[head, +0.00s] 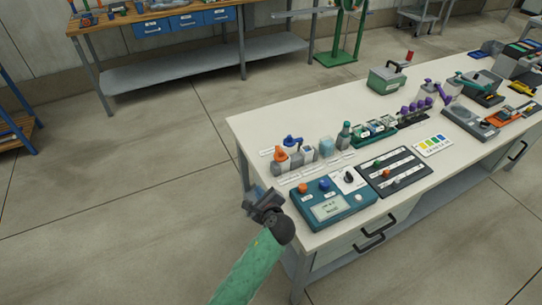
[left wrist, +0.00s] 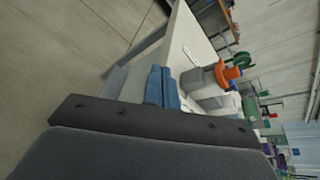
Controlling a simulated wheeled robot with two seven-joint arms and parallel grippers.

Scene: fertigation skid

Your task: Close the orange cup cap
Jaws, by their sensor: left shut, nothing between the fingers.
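The orange cup cap (head: 280,154) is on a small grey cup at the near left end of the white table. In the left wrist view the orange cap (left wrist: 229,73) sits at the end of the grey cup (left wrist: 199,79); I cannot tell its exact lid angle. My left gripper (head: 257,195) is shut and empty, just off the table's left edge, in front of the cup and apart from it. My right gripper is not in view.
A blue-capped container (head: 292,141) stands right behind the orange one. A teal control box (head: 335,208) with knobs lies near the front edge, with a dark slider panel (head: 394,171) beside it. A green bottle (head: 344,135) and green rack stand farther right. The table's far left corner is bare.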

